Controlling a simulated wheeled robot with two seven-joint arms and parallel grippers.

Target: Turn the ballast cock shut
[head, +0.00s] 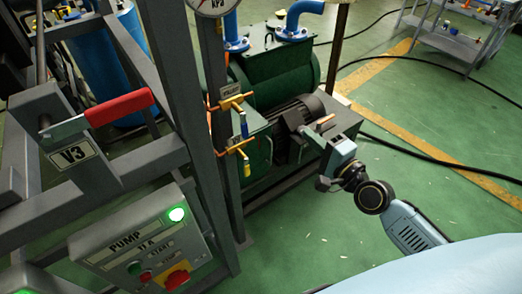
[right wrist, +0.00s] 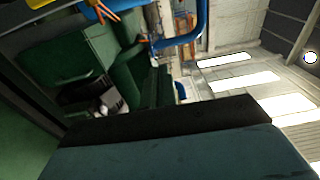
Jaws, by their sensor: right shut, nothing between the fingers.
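Two brass cocks sit on the green pump's front side in the head view. The upper cock (head: 236,101) has a small plate above it, too small to read surely, and a blue handle (head: 244,125) hanging down. The lower cock (head: 238,147) has a yellow handle (head: 247,168), also hanging down. I cannot tell for certain which is the ballast cock. My right gripper (head: 304,131) is shut and empty, to the right of both cocks and apart from them, in front of the dark motor. My left gripper is out of view.
A grey frame post (head: 184,90) stands left of the cocks. A red lever (head: 118,107) marked V3 and a pump control box (head: 140,245) with a lit green lamp are at left. The green pump (head: 278,72) stands behind. Green floor is open at right.

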